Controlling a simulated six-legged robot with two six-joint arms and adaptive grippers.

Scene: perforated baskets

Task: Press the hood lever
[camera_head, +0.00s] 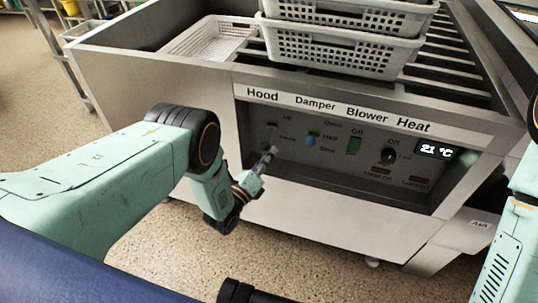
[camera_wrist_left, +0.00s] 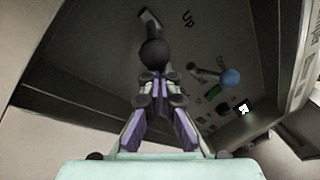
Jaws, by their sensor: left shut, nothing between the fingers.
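The hood lever shows in the left wrist view as a short stem with a dark ball knob (camera_wrist_left: 152,52), beside the word "Up". My left gripper (camera_wrist_left: 160,88) is shut and empty, with its fingertips right at the knob; whether they touch it I cannot tell. In the head view the left gripper (camera_head: 268,155) reaches into the recessed control panel (camera_head: 290,175), below the "Hood" label. The hood lever's knob is hard to make out there behind the fingertips. My right gripper cannot be made out.
The damper lever's blue knob (camera_head: 312,140) is close to the right of the left gripper. A green blower switch (camera_head: 355,145) and a dark heat dial (camera_head: 389,156) sit further right. White perforated baskets (camera_head: 335,50) stand on top of the unit.

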